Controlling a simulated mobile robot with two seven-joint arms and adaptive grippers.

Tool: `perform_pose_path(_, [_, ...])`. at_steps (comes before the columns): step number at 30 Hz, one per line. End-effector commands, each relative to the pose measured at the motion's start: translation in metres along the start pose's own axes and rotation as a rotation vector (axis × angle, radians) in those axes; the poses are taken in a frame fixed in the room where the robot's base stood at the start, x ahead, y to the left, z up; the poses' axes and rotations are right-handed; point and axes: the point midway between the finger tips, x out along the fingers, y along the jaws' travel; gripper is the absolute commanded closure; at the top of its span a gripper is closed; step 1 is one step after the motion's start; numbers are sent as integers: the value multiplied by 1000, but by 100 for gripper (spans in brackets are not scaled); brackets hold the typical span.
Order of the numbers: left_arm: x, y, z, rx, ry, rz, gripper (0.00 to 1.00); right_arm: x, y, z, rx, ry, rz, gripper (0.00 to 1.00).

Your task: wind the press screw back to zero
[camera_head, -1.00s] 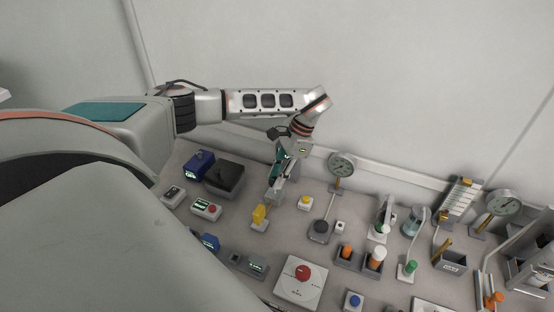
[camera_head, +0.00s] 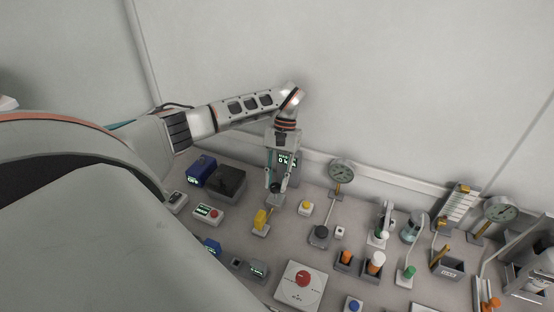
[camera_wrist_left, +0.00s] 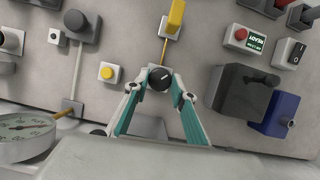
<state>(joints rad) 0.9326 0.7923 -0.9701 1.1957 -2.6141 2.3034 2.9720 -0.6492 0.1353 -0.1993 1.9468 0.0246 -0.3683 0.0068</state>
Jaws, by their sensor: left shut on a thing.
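My left gripper (camera_head: 277,187) points down at the bench, with its fingertips closed around a small black round knob (camera_wrist_left: 159,78). The knob has a pale mark on its top and appears to be the press screw's head. In the left wrist view, the two teal-backed fingers (camera_wrist_left: 159,88) meet the knob from both sides. The screw below the knob and any scale reading are hidden or too small to read. My right gripper is out of view.
A black box (camera_head: 226,182) and a blue tester (camera_head: 201,168) stand left of the gripper. A yellow button box (camera_head: 305,207) and a dial gauge (camera_head: 341,172) stand to its right. The wall is close behind. The bench is crowded, with narrow gaps.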

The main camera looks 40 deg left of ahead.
Motion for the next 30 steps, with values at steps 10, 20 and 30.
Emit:
perform_pose_path(10, [7, 1, 2, -139, -8, 58, 96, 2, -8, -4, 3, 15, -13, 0])
perform_pose_path(20, [6, 0, 2, -183, -9, 72, 96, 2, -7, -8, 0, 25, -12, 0])
perform_pose_path(30, [7, -1, 2, -184, -9, 72, 96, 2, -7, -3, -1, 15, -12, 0])
